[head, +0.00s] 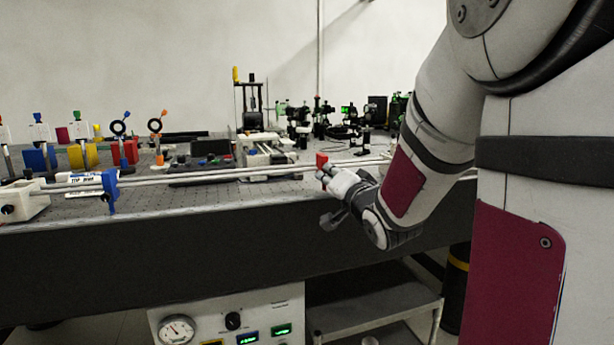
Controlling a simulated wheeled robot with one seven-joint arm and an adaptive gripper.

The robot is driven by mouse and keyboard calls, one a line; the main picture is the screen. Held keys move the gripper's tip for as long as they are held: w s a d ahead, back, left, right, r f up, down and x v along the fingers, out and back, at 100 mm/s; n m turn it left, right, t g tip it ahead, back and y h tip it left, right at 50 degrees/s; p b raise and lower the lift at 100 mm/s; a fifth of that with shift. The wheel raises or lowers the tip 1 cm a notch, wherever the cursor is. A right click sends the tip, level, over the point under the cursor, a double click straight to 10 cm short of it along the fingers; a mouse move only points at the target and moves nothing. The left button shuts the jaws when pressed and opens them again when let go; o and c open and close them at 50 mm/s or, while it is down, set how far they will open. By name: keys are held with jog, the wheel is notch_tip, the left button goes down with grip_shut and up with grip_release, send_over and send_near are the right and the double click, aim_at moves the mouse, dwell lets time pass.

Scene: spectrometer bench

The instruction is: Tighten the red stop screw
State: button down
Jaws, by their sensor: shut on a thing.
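The red stop screw (321,159) shows as a small red block at the rail, right of the picture's middle. My gripper (323,172) is at the table's front edge, with its fingertips at the red screw. It is shut on the screw, as far as this small view shows. The fingers hide the screw's lower part and where it meets the rail. The pair of silver rails (240,172) runs along the front of the bench.
A blue clamp (109,190) sits on the rails at left. Coloured optics mounts (80,155) stand at back left, dark instruments (320,115) at back right. A dark tray (205,172) lies behind the rails. A gauge panel (232,320) and shelf (375,310) are below the bench.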

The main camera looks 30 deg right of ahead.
jog(key=m+p, duration=0.2)
jog(key=m, duration=1)
jog(key=shift+f, duration=0.1)
dwell(0.4)
jog(key=c, duration=1.6)
grip_release()
